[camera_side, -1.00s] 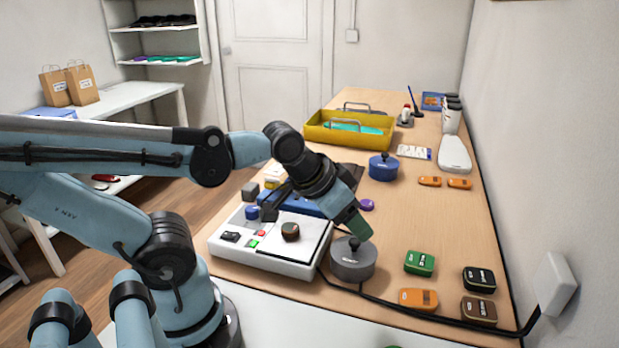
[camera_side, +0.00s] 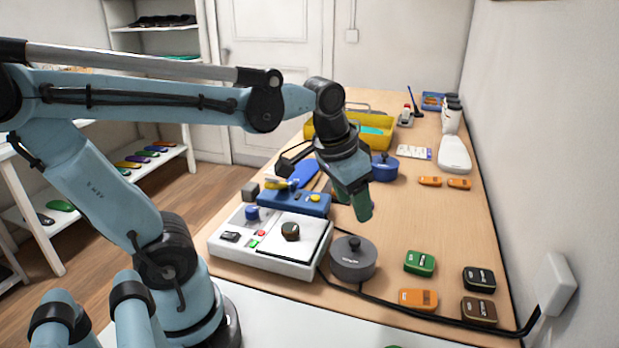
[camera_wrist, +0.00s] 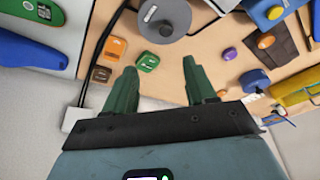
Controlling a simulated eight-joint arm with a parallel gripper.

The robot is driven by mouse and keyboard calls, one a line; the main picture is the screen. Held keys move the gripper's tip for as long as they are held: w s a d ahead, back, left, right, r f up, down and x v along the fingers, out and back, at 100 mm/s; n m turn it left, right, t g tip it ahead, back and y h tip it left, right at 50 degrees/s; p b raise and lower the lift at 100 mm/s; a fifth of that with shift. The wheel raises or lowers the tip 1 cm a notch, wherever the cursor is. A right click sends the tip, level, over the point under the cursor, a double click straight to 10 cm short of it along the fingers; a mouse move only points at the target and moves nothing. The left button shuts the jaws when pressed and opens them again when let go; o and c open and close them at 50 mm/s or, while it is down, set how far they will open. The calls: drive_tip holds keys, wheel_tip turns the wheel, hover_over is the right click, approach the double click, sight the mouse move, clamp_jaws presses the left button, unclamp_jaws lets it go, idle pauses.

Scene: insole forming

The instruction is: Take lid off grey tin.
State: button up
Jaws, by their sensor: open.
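The grey tin (camera_side: 353,262) stands upright on the table, right of the white machine, with its grey lid and dark knob (camera_side: 354,243) on top. In the wrist view the tin's round lid (camera_wrist: 166,18) shows at the top edge, partly cut off by the frame. My gripper (camera_side: 355,212) is in the air above the table, above and behind the tin in the side view, apart from it. In the wrist view its two green fingers (camera_wrist: 163,82) are spread wide with nothing between them.
The white machine (camera_side: 265,262) with a round knob stands left of the tin. Green (camera_side: 420,262), black (camera_side: 479,278), brown (camera_side: 479,310) and orange (camera_side: 418,299) small items lie to its right. A black cable runs in front. A blue pot (camera_side: 384,170) and yellow tray (camera_side: 325,135) stand farther back.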

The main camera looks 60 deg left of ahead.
drive_tip(key=w+a+r+g, duration=0.2)
drive_tip(key=g, duration=0.1)
hover_over(355, 240)
drive_tip(key=shift+g, duration=0.4)
drive_tip(key=f, duration=0.7)
drive_tip(key=shift+s+a, duration=0.25)
drive_tip(key=shift+a, duration=0.1)
drive_tip(key=shift+w+d+f, duration=0.15)
drive_tip(key=shift+d+f, duration=0.05)
drive_tip(key=shift+f, duration=0.7)
drive_tip(key=shift+w+d+f, duration=0.1)
drive_tip(key=shift+d+f, duration=0.1)
drive_tip(key=shift+f, duration=1.55)
drive_tip(key=shift+c, duration=0.4)
clamp_jaws()
